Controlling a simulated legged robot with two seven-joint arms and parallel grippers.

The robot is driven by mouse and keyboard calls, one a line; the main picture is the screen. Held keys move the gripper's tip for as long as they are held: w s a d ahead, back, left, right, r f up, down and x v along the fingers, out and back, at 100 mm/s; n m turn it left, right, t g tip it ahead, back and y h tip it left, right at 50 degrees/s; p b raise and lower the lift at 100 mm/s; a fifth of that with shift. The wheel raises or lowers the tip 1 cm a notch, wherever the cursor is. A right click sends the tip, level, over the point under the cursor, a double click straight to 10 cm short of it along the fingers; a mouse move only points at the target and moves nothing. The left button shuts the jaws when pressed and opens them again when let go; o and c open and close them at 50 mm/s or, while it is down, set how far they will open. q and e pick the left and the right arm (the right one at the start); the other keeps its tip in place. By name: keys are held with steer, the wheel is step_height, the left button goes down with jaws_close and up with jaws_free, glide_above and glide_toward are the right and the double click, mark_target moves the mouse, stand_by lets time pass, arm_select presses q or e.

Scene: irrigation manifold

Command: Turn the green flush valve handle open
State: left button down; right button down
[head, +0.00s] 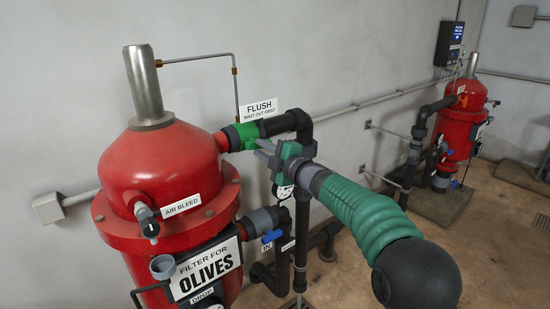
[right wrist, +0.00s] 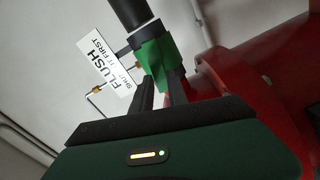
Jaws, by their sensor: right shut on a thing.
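The green flush valve (head: 241,136) sits on the pipe at the upper right of the red filter tank, below the white FLUSH sign (head: 259,110). My right gripper (head: 260,148) reaches it from the right and is shut on its green handle. In the right wrist view the green valve (right wrist: 153,58) shows just beyond the gripper's fingers (right wrist: 160,88). The part of the handle between the fingers is mostly hidden, and I cannot make out its exact angle. My left gripper is not in view.
The red tank (head: 160,160) marked OLIVES fills the left side. A blue-handled valve (head: 271,236) sits on the lower pipe, marked IN. A dark vertical pipe (head: 301,235) stands close under my right arm. Another red filter (head: 461,115) stands at the back right.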

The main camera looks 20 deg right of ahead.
steer(key=shift+a+r+n+b, duration=0.25)
steer(key=shift+r+n+b, duration=0.3)
steer(key=shift+n, duration=0.25)
steer(key=shift+a+r+n+b, duration=0.25)
steer(key=shift+r+n+b, duration=0.3)
steer(key=shift+n, duration=0.25)
steer(key=c, duration=1.3)
jaws_free()
steer(key=shift+w+f, duration=0.1)
steer(key=shift+f, duration=0.2)
steer(key=shift+d, duration=0.1)
